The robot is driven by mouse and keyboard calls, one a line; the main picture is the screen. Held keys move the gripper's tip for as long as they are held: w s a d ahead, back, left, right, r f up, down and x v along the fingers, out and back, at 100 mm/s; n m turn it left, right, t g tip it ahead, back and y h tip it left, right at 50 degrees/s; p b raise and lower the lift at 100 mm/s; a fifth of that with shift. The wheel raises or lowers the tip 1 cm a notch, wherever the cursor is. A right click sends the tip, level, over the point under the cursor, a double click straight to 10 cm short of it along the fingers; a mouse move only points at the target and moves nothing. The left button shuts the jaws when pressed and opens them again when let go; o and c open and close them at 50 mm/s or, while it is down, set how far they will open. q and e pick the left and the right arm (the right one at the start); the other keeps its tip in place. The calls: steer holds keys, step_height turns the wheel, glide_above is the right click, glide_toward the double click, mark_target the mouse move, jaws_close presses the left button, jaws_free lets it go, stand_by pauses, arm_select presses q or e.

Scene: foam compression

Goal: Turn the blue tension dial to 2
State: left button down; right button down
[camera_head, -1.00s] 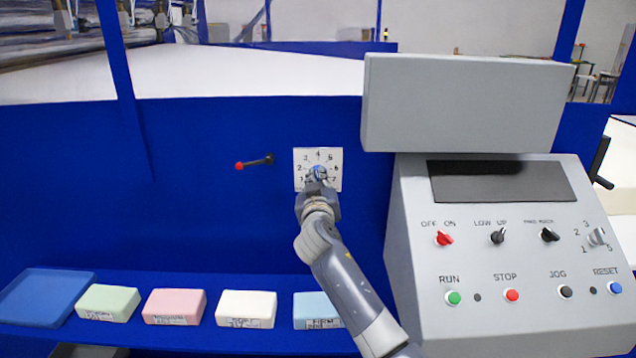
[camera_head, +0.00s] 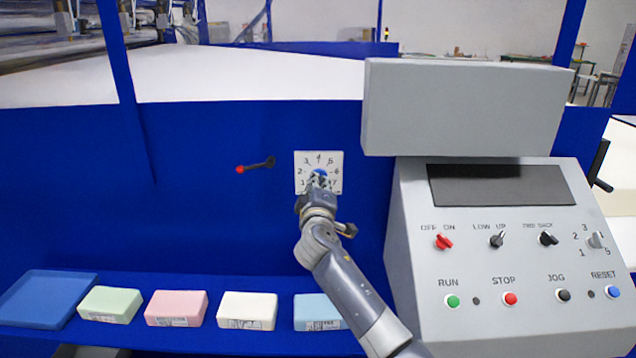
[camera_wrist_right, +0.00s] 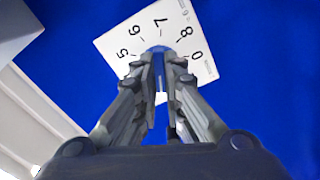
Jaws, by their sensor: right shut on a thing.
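The blue tension dial (camera_head: 319,175) sits on a white number plate (camera_head: 334,159) on the blue machine front, in the middle of the head view. My right gripper (camera_head: 319,181) is shut on the dial and covers its lower part. In the right wrist view the fingers of the right gripper (camera_wrist_right: 164,62) close around the dial (camera_wrist_right: 158,49), and the plate (camera_wrist_right: 112,42) shows 5, 6, 7, 8 and 0. The dial's pointer is hidden, so I cannot tell its setting. My left gripper is not in view.
A black lever with a red knob (camera_head: 240,169) juts out left of the plate. A grey control console (camera_head: 420,270) stands to the right, under a grey box (camera_head: 460,105). Below, a blue shelf carries a blue tray (camera_head: 45,298) and several foam blocks (camera_head: 247,310).

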steer(key=shift+n+p, duration=0.35)
steer(key=shift+n, duration=0.85)
steer(key=shift+f, duration=0.1)
steer(key=c, duration=1.7)
jaws_free()
steer(key=s, duration=1.2)
